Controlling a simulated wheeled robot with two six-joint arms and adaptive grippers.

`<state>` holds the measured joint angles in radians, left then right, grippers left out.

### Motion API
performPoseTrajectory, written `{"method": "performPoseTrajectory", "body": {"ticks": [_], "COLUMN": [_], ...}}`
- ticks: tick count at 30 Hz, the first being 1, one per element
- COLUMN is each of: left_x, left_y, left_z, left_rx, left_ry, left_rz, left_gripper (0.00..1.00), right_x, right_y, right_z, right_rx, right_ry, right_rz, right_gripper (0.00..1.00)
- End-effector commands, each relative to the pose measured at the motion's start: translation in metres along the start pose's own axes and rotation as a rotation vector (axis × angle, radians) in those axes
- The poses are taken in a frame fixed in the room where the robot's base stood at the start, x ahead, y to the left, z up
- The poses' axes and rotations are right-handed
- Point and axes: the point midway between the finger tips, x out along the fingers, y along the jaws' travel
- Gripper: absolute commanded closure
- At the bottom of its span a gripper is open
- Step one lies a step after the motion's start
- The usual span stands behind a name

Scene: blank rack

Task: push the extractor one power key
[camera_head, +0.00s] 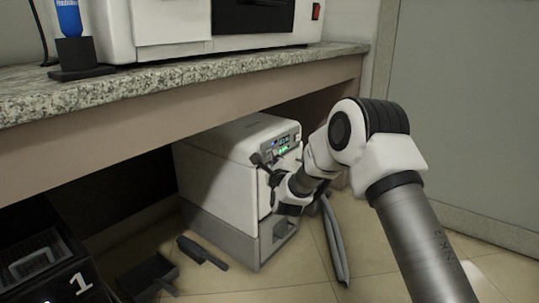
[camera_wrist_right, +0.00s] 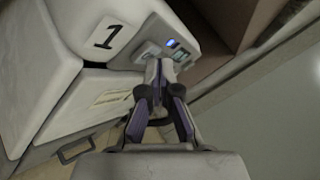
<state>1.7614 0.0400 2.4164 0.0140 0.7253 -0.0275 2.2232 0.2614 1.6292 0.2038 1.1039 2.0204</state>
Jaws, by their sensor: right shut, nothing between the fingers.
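The extractor, a white box-shaped machine (camera_head: 215,160), stands on the floor under the counter. In the right wrist view the white machine (camera_wrist_right: 95,75) carries a label "1". Its control panel (camera_head: 285,143) has a blue display and green lights; it also shows in the right wrist view (camera_wrist_right: 179,52). I cannot single out the power key. My right gripper (camera_head: 258,160) is shut and empty, close in front of the panel. Its fingertips (camera_wrist_right: 159,66) appear just below the lit panel; I cannot tell whether they touch. My left gripper is not in view.
The granite counter edge (camera_head: 180,78) overhangs the machine, with a white appliance (camera_head: 160,25) and a blue bottle (camera_head: 69,18) on top. A dark box marked "1" (camera_head: 50,270) is at lower left. A grey hose-like piece (camera_head: 333,240) lies to the right.

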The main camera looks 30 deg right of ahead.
Motion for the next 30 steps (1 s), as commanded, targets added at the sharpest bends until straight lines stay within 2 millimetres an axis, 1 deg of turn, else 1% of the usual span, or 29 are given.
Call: {"method": "performPoseTrajectory", "body": {"ticks": [21, 30], "left_x": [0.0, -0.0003], "left_y": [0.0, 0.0], "left_z": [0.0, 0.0], "left_rx": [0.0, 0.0], "left_ry": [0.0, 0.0], "left_rz": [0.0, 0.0], "left_gripper": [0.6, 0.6], "right_x": [0.0035, -0.0061], "right_y": [0.002, -0.0051], "right_z": [0.0026, -0.0039], "right_rx": [0.0, 0.0], "right_ry": [-0.001, 0.0], "right_rz": [0.0, 0.0], "right_gripper": [1.0, 1.0]}}
